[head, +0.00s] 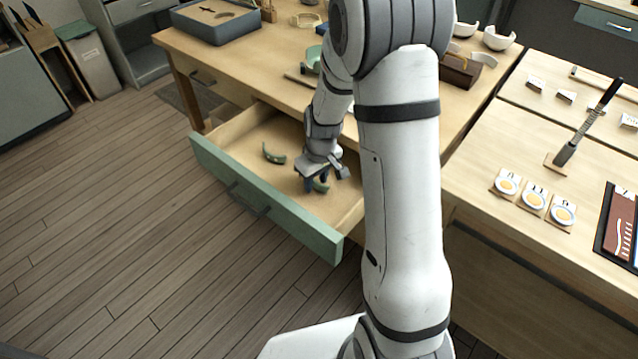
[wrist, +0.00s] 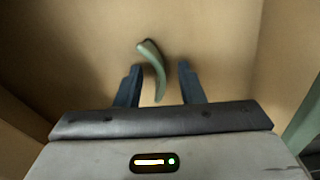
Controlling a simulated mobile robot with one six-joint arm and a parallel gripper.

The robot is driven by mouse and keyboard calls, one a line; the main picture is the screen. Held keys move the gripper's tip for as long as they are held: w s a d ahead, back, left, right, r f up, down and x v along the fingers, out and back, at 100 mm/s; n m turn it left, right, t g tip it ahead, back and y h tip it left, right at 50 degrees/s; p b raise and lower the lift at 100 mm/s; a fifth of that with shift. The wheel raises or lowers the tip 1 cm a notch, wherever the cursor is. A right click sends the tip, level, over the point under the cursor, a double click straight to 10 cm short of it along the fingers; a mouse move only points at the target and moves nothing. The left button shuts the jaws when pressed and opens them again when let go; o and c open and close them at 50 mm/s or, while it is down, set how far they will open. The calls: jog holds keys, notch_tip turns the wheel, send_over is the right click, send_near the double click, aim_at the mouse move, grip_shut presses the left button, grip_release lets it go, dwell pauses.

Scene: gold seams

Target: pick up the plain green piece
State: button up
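A curved green piece (wrist: 151,54) lies on the drawer floor in the wrist view, its near end reaching between my two dark blue fingers. It looks plain on the side that shows. In the head view this piece (head: 321,186) is partly hidden by my gripper (head: 316,183). My gripper is open, with a gap on both sides of the piece, and points down into the drawer. A second curved green piece (head: 273,154) lies farther left in the drawer; its markings are too small to tell. Whether my fingertips touch the floor cannot be told.
The open drawer (head: 262,208) has a green front and wooden walls around my gripper. The workbench top (head: 240,65) above it holds a grey tray (head: 215,20) and bowl pieces (head: 498,39). A right-hand table bears several labelled cards (head: 534,199). My arm hides part of the bench.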

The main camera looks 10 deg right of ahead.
grip_shut()
jog(key=shift+r, duration=0.1)
dwell(0.3)
